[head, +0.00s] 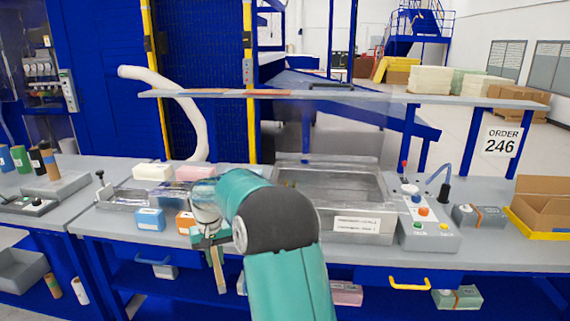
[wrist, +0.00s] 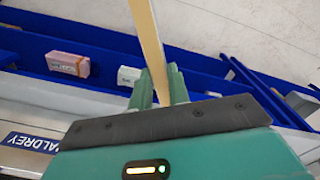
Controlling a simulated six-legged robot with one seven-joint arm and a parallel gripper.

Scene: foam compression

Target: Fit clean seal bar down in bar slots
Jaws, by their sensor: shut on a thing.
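My gripper (head: 210,241) hangs just in front of the bench's front edge, left of the vacuum-chamber machine (head: 365,238). It is shut on a long, thin tan bar (head: 217,272), which points down in the head view. The wrist view also shows the bar (wrist: 148,38) between the green fingers of my gripper (wrist: 158,92), running up out of the picture. The machine's open metal chamber (head: 330,185) is to the right of my gripper. The bar slots cannot be made out, and my arm covers part of the machine's front.
A control box (head: 428,228) with coloured buttons stands right of the machine. Blue (head: 150,219) and orange (head: 184,222) boxes sit left of my gripper. A grey shelf (head: 330,95) spans above the bench. The lower blue shelf holds several small boxes.

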